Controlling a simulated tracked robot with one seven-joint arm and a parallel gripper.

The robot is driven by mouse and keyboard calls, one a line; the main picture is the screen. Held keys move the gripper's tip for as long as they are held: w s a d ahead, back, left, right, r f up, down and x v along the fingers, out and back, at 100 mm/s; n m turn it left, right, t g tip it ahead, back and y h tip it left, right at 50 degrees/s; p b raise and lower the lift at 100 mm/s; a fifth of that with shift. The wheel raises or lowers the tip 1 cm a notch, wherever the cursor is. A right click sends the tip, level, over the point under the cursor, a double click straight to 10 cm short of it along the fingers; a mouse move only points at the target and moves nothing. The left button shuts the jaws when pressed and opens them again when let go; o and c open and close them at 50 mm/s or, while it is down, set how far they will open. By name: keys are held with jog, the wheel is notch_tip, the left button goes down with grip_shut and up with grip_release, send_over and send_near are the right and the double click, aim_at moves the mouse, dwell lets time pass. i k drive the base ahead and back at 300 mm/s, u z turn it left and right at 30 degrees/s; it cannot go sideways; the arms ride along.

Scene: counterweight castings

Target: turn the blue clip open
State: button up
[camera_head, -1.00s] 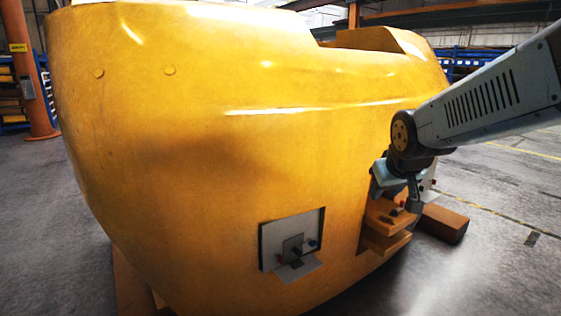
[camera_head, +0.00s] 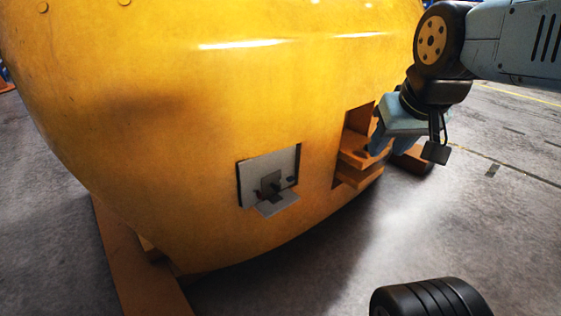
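A large yellow casting (camera_head: 200,120) fills most of the head view. A grey metal panel (camera_head: 252,170) is set in its lower face, with a small dark fitting (camera_head: 270,184) on it and a grey ledge (camera_head: 278,204) below. To the right is an orange recess (camera_head: 358,120) with shelf-like blocks. My gripper (camera_head: 376,147), pale blue, points down and left in front of the recess, to the right of the panel. Its fingers overlap in this view, so their opening is unclear. I cannot make out a blue clip; the gripper hides part of the recess.
Orange-brown beams lie under the casting, one at lower left (camera_head: 140,265) and one behind my gripper (camera_head: 412,161).

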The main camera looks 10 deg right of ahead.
aim_at(289, 178)
jog(key=u, duration=1.2)
jog(key=i, duration=0.1)
jog(key=z, duration=2.4)
jog(key=k, duration=0.6)
jog(key=u, duration=1.15)
jog(key=i, duration=1)
